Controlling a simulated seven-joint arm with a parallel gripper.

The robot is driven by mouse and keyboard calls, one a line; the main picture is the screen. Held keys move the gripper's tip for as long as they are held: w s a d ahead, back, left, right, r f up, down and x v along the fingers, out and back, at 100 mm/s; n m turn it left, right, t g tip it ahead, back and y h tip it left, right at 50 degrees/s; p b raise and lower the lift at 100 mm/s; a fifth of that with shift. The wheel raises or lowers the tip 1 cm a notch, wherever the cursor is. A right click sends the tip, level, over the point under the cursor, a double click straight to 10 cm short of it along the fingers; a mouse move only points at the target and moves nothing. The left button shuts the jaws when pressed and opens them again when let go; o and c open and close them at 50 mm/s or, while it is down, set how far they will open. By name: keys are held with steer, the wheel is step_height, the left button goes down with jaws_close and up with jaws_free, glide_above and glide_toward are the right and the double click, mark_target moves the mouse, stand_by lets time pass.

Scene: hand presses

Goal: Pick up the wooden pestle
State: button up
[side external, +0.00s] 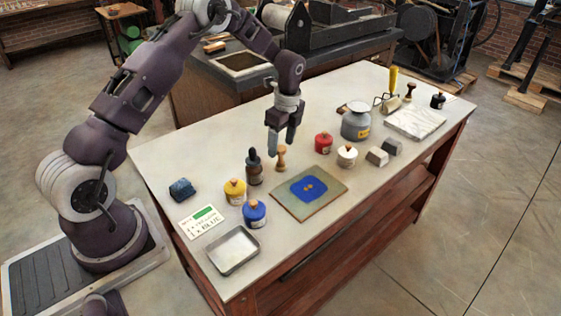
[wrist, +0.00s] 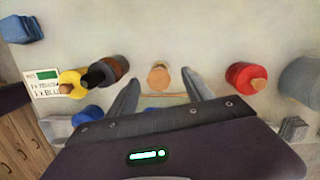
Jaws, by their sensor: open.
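The wooden pestle (side external: 281,158) stands upright on the pale tabletop, right of a dark dropper bottle. In the wrist view the light wooden pestle (wrist: 159,76) shows from above, ahead of and between the two fingers. My gripper (side external: 281,146) is open and empty, pointing down just above and beside the pestle. In the wrist view my gripper (wrist: 160,85) has its fingers spread. Whether a finger touches the pestle is not clear.
The dropper bottle (side external: 254,167) is close on the left. A red jar (side external: 323,143) and a white jar (side external: 347,156) stand to the right. A plate with blue paint (side external: 283,204) lies in front. Yellow (side external: 235,192) and blue (side external: 255,213) jars are further left.

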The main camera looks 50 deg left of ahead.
mark_target(280, 157)
steer(key=f, duration=0.6)
steer(key=shift+s+a, duration=0.15)
steer(key=shift+a, duration=0.15)
jaws_close()
